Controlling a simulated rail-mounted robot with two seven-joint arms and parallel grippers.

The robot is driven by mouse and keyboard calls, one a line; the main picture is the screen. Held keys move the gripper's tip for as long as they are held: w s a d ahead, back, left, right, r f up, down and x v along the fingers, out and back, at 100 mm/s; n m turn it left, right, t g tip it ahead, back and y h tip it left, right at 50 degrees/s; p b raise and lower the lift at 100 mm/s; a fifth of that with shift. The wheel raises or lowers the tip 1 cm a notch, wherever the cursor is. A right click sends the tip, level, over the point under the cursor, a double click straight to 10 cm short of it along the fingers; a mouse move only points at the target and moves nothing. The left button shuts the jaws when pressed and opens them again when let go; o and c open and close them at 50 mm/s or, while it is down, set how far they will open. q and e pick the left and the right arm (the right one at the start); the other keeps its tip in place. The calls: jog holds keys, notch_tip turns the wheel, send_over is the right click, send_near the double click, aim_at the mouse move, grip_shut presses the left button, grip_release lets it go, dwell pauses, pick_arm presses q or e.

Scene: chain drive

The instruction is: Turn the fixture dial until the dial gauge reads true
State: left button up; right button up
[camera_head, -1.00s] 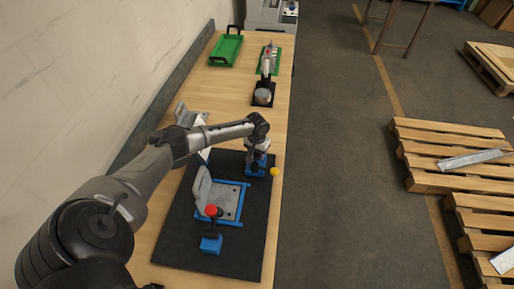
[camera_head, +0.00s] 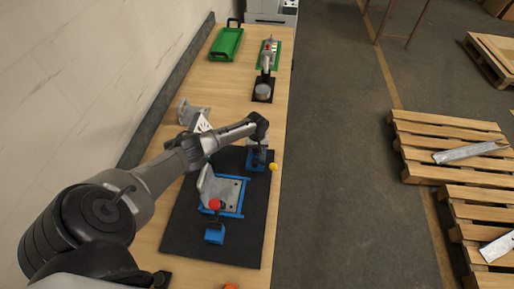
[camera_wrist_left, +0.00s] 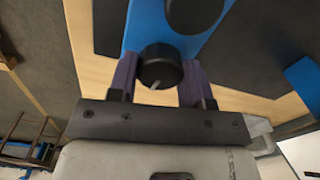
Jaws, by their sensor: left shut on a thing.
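The fixture dial (camera_wrist_left: 160,68) is a black round knob with a pale pointer mark, at the end of a blue bracket (camera_wrist_left: 150,25) in the left wrist view. My left gripper (camera_wrist_left: 160,80) is shut on it, with one purple-grey finger on each side. A black round part (camera_wrist_left: 195,10) on the bracket is cut off by the top edge; I cannot tell whether it is the gauge. In the head view my left gripper (camera_head: 257,146) is at the blue fixture (camera_head: 256,162) and hides the dial. No gauge reading is legible. My right gripper is not in view.
A blue-framed metal fixture (camera_head: 231,197) with a red knob (camera_head: 214,204) stands on the black mat (camera_head: 190,240). A yellow ball (camera_head: 273,166) is beside the gripper. A green tray (camera_head: 227,43) and a green fixture (camera_head: 274,51) stand farther back. Pallets (camera_head: 450,140) lie right.

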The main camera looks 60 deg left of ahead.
pick_arm(q)
jog(key=o, duration=0.9)
notch_tip(320, 180, up, 14)
jog(key=shift+f+p, duration=0.1)
jog(key=shift+p, duration=0.4)
dwell(0.5)
